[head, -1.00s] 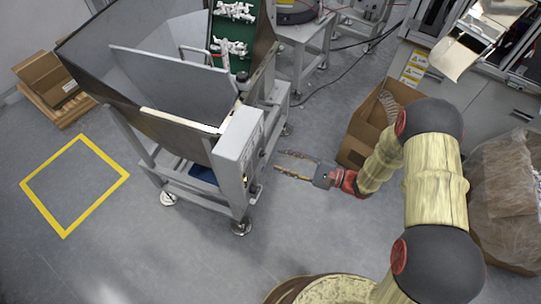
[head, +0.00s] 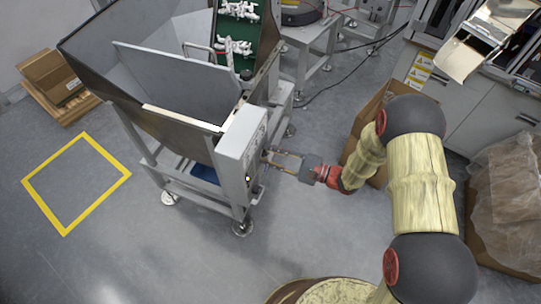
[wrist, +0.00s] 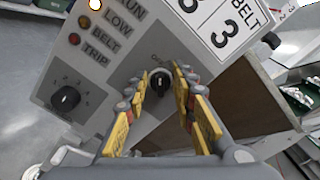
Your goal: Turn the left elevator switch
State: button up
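The elevator's grey control box (head: 236,150) is on the right side of the hopper machine in the head view. In the head view my gripper (head: 270,158) reaches the box from the right; the switch is too small to make out there.
A second black knob (wrist: 66,98) with a numbered scale is at the panel's lower left. Indicator lamps (wrist: 84,22) sit above it, the topmost lit. A cardboard box (head: 372,120) stands close behind my arm. The floor in front of the machine is clear.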

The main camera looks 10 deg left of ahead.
grip_shut()
jog(key=shift+r+m+p, duration=0.1)
jog(key=shift+m+p, duration=0.3)
jog(key=m+p, duration=0.2)
jog(key=shift+w+r+m, duration=0.1)
jog(key=shift+m, duration=0.3)
jog(key=m+p, duration=0.3)
jog(key=m, duration=0.1)
jog(key=shift+w+m+p, duration=0.15)
jog(key=shift+m+p, duration=0.15)
jog(key=shift+p, duration=0.05)
jog(key=m+p, duration=0.3)
jog(key=m, duration=0.2)
jog(key=shift+w, duration=0.2)
jog(key=shift+w+d+f+m+p, duration=0.1)
jog(key=shift+m+p, duration=0.4)
jog(key=shift+m, duration=0.7)
jog(key=shift+f+m+p, duration=0.1)
jog(key=shift+m+p, duration=0.35)
jog(key=shift+m, duration=0.75)
jog(key=shift+o, duration=1.9)
grip_release()
